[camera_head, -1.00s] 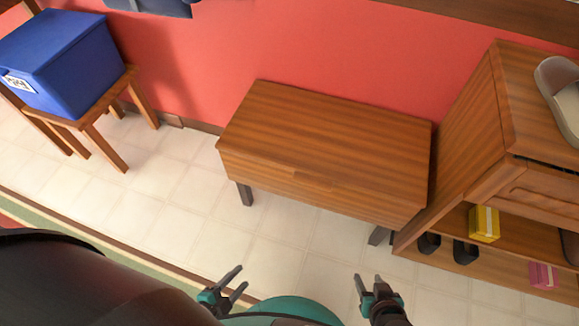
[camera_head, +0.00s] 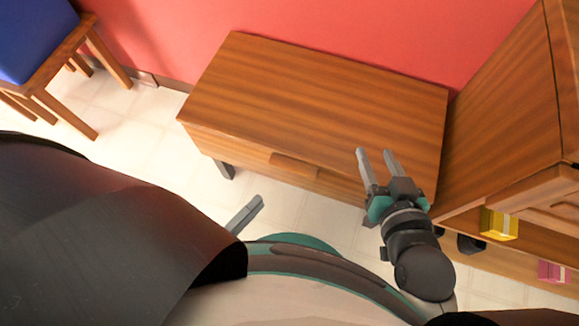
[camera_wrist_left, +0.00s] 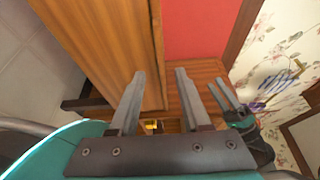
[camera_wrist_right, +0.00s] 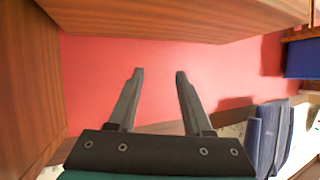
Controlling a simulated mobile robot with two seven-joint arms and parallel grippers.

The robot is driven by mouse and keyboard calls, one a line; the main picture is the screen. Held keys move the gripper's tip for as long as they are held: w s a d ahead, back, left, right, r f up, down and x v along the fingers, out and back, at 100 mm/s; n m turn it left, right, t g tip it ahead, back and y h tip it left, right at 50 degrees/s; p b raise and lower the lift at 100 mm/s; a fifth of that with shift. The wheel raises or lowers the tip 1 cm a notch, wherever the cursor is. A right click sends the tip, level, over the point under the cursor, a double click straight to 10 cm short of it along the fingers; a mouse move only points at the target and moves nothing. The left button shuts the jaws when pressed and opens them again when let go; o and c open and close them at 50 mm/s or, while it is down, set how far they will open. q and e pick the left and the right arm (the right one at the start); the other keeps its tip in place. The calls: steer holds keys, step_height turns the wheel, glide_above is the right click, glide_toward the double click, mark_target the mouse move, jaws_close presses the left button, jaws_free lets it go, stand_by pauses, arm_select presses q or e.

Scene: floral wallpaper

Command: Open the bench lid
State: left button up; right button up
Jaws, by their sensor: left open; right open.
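The wooden bench (camera_head: 310,105) stands against the red wall with its lid down flat. A notch-like handle (camera_head: 293,165) shows at the middle of its front edge. My right gripper (camera_head: 376,153) is open and empty, over the front right part of the bench in the head view; whether it touches the lid is not clear. My left gripper (camera_head: 256,204) is mostly hidden behind my own dark arm, in front of the bench. In the left wrist view its fingers (camera_wrist_left: 160,73) are apart and empty. The right wrist view also shows parted, empty fingers (camera_wrist_right: 155,72).
A wooden cabinet (camera_head: 505,110) stands close at the bench's right, with a yellow box (camera_head: 499,223) and a pink box (camera_head: 553,271) on its low shelf. Tiled floor (camera_head: 140,125) between is clear.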

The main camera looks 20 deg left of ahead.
arm_select(q)
steer(key=b+x, duration=0.2)
steer(key=x, duration=1)
arm_select(e)
steer(key=shift+s+a+r+m+t+y, duration=0.2)
steer(key=shift+a+r+t+y, duration=0.3)
steer(key=shift+t, duration=0.45)
steer(key=shift+s+a+r+m+t+y, duration=0.1)
steer(key=shift+s+a+r+t+y, duration=0.15)
steer(key=shift+a+r+t, duration=0.45)
steer(key=shift+f+t, duration=0.1)
steer(key=shift+t, duration=0.15)
arm_select(q)
steer(key=shift+c, duration=0.3)
jaws_close()
steer(key=shift+s, duration=0.1)
